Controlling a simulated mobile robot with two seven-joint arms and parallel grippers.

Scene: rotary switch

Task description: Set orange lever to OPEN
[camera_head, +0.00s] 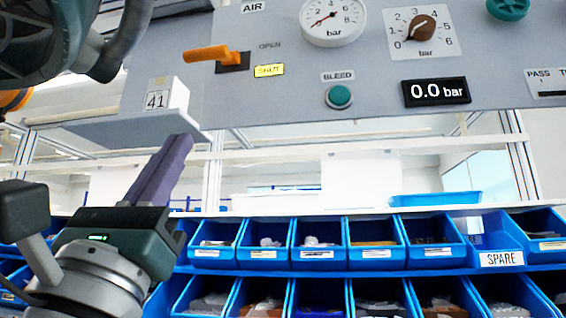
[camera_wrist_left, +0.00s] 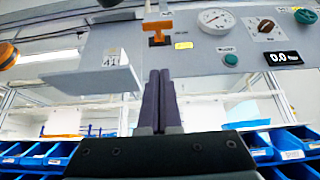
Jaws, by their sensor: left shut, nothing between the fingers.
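The orange lever (camera_head: 206,54) sits on the grey panel (camera_head: 290,80) at the upper left in the head view. It points left, level, from a dark mount, beside the grey word OPEN and a yellow SHUT label (camera_head: 269,70). The lever also shows in the left wrist view (camera_wrist_left: 158,26), above the fingertips. My left gripper (camera_head: 176,146) is shut and empty, with its purple fingers pointing up, below the lever and apart from it. The fingers also show in the left wrist view (camera_wrist_left: 159,76). My right gripper does not show.
A small shelf (camera_head: 125,127) with a block marked 41 (camera_head: 165,96) juts out below the lever, close to my left fingers. The panel also bears a gauge (camera_head: 332,18), a brown knob (camera_head: 422,29) and a green BLEED button (camera_head: 339,96). Blue bins (camera_head: 268,246) line the rack below.

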